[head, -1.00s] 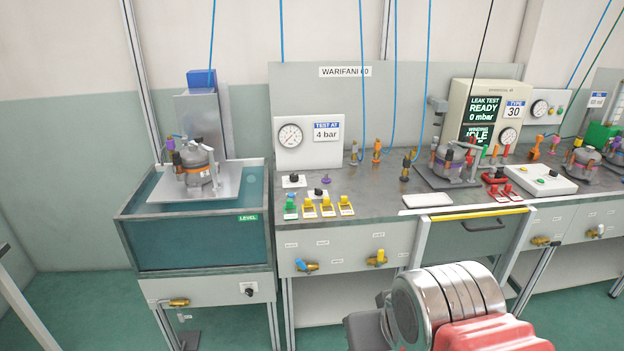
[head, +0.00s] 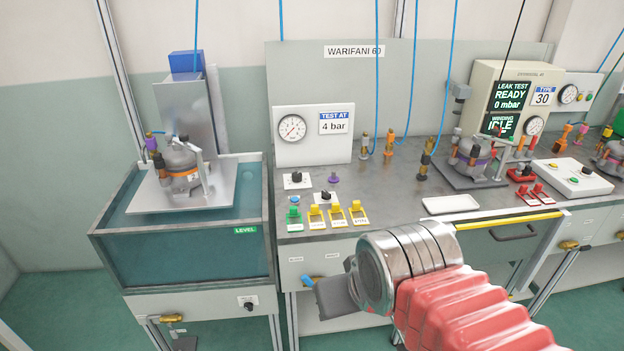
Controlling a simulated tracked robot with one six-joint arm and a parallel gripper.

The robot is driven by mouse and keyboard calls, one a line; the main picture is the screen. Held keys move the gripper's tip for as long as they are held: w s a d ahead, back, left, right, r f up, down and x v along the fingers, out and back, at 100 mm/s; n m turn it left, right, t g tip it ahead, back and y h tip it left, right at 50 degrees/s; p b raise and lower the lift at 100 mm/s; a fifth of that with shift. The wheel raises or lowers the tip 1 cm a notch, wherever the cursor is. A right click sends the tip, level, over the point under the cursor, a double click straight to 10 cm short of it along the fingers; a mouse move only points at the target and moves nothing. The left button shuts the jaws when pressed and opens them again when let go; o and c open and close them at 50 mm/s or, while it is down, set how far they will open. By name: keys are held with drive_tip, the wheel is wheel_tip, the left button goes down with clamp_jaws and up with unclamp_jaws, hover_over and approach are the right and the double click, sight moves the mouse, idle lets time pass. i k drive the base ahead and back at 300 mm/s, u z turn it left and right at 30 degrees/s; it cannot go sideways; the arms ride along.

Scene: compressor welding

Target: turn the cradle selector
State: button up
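Several black knobs could be the selector, and their labels are too small to read. One black knob (head: 248,303) is on the white panel below the water tank. Another black knob (head: 297,178) is on a white plate on the bench, below the gauge panel. A third black knob (head: 326,196) is just right of and nearer than it. The cradle (head: 186,190) holds a grey compressor (head: 180,163) over the tank. My gripper (head: 334,297) shows as a grey block in front of the bench, right of the tank panel and apart from the knobs. Its fingers cannot be made out.
The water tank (head: 180,252) stands left of the bench. Green and yellow switches (head: 336,216) line the bench's front edge. A white tray (head: 451,204) and a drawer (head: 505,240) are to the right. Blue hoses hang from above. Green floor is free at lower left.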

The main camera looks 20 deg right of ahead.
sight(326, 195)
drive_tip(key=u, duration=0.15)
drive_tip(key=i, duration=1.15)
drive_tip(key=u, duration=0.05)
